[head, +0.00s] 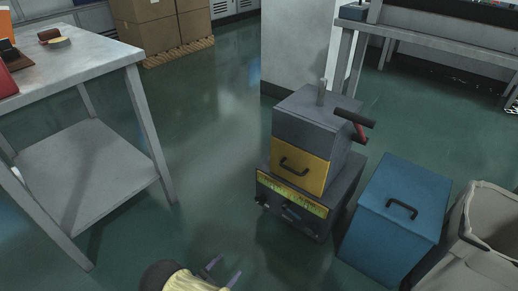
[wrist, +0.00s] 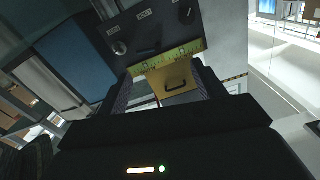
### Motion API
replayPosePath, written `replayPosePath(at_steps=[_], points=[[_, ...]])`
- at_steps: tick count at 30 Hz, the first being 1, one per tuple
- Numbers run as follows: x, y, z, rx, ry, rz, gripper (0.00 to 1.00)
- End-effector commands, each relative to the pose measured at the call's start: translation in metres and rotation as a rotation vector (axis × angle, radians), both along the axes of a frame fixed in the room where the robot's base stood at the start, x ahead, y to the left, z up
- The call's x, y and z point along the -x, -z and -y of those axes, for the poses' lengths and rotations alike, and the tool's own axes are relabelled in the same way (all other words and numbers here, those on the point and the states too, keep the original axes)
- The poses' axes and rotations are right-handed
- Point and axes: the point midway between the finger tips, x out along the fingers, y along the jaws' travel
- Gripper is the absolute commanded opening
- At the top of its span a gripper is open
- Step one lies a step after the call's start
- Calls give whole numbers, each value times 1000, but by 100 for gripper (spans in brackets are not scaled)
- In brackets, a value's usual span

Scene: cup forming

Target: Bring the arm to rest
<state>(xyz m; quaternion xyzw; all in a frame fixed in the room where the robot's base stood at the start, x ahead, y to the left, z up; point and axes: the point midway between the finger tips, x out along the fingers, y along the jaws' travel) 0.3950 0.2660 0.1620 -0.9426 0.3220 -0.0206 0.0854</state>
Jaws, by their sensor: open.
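My gripper (head: 222,272) shows at the bottom edge of the head view, low over the floor, with its two fingers apart and nothing between them. In the wrist view its two dark fingers (wrist: 168,92) stand apart on either side of the yellow drawer front. The machine, a grey box with a yellow front (head: 299,171) and a black handle, stands on a dark control unit (head: 292,207) to the right of my gripper. It also shows in the wrist view (wrist: 168,78), turned over. My gripper is apart from it.
A blue lidded bin (head: 396,207) and a grey open bin (head: 490,235) stand right of the machine. A metal table (head: 85,60) stands at left, with a lower shelf (head: 80,170). Cardboard boxes (head: 160,28) sit on a pallet behind. The green floor between table and machine is clear.

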Motion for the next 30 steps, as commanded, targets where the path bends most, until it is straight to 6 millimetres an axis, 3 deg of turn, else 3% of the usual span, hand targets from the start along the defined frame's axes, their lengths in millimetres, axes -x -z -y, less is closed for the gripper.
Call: replayPosePath(at_steps=[11, 17, 24, 30], points=[[-46, -39, -9, -108, -46, -83, 69], [-81, -72, -13, -192, -98, -157, 69], [-140, -147, -11, -333, -215, -303, 69], [-173, -219, 7, -422, -335, -438, 69]])
